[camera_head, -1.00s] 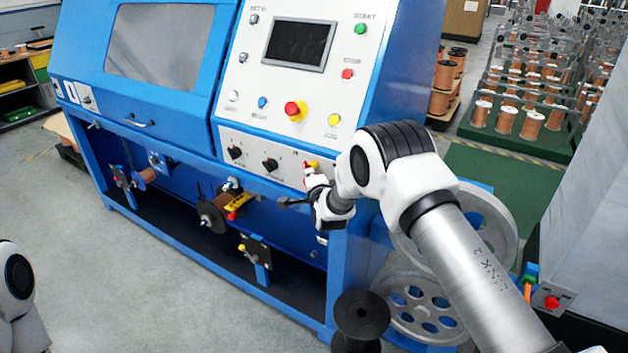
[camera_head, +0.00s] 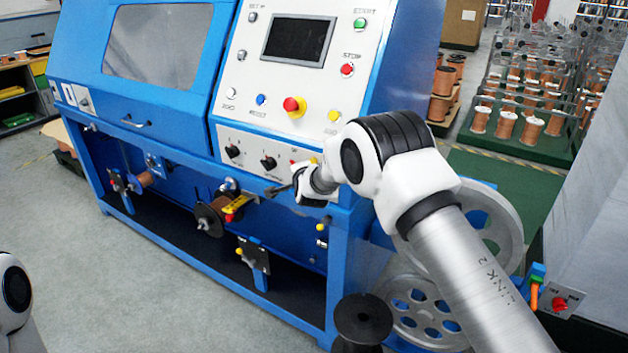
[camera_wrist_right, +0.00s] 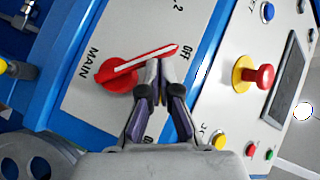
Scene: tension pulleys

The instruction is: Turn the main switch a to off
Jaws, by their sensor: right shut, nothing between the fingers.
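The main switch a (camera_wrist_right: 118,76) is a red rotary knob with a long red handle carrying a white line. It sits on a white panel marked MAIN. Its handle tip lies beside the OFF label (camera_wrist_right: 187,52). My right gripper (camera_wrist_right: 159,66) is shut and empty, with its fingertips right by the handle near its tip; I cannot tell whether they touch. In the head view my right gripper (camera_head: 279,190) is in front of the lower panel, and my wrist hides part of it. My left gripper is out of view.
A red emergency button on a yellow base (camera_head: 294,106) stands out above; it also shows in the wrist view (camera_wrist_right: 254,75). Black knobs (camera_head: 268,163) lie left of my gripper. A black spool (camera_head: 362,318) stands below. Open floor lies at left.

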